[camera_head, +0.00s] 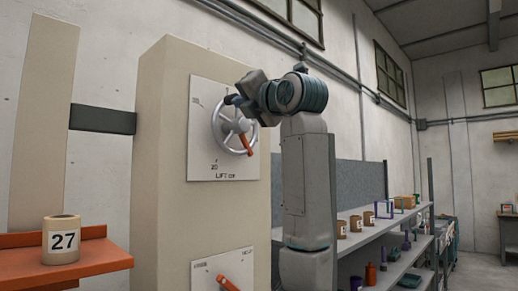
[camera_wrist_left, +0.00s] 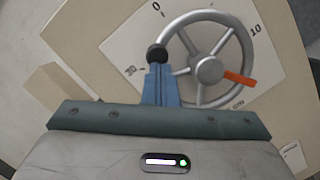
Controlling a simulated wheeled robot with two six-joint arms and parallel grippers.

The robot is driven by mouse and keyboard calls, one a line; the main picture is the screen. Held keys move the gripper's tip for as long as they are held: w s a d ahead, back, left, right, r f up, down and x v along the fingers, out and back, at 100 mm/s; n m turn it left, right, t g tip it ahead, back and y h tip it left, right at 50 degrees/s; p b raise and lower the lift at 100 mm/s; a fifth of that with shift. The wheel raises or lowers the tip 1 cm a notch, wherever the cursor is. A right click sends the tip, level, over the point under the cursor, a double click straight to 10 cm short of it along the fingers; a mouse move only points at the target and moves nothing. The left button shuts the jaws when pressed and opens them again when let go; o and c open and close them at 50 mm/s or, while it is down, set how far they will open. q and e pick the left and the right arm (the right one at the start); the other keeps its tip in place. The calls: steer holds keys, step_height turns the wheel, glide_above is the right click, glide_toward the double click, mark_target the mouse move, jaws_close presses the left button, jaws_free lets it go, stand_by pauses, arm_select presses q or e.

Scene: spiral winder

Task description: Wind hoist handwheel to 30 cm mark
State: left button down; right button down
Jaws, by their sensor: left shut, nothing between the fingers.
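The silver handwheel (camera_head: 218,125) is mounted on a white dial plate (camera_head: 205,150) on a beige cabinet; the wheel also shows in the left wrist view (camera_wrist_left: 209,69). The wrist view shows marks 0, 10 and 30; the head view shows 20 low on the plate. An orange bar (camera_wrist_left: 238,78) runs from the hub toward the plate between the 10 and the lower lettering. A dark round knob (camera_wrist_left: 157,53) sits at the rim. My left gripper (camera_head: 232,99) is shut and empty, its blue fingertips at the knob; contact is unclear. My right gripper is out of view.
A lower panel (camera_head: 205,275) carries another orange handle (camera_head: 228,283). An orange shelf (camera_head: 105,255) with a cylinder marked 27 (camera_head: 61,240) juts out at left. Shelves (camera_head: 360,238) with small items stand at right, behind my arm.

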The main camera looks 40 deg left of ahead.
arm_select(q)
steer(key=w+m, duration=0.1)
steer(key=m, duration=0.2)
steer(key=w+r+m+h, duration=0.1)
steer(key=m, duration=0.2)
steer(key=w+r+m+h, duration=0.1)
steer(key=m, duration=0.2)
steer(key=shift+w+d+r+t+p, duration=0.1)
steer(key=shift+w+r+t+p, duration=0.2)
steer(key=shift+w+t, duration=0.1)
stand_by(0.4)
steer(key=shift+w+m+h, duration=0.3)
steer(key=shift+w+m, duration=0.5)
steer(key=shift+m, duration=0.6)
stand_by(0.9)
steer(key=shift+d+f, duration=0.1)
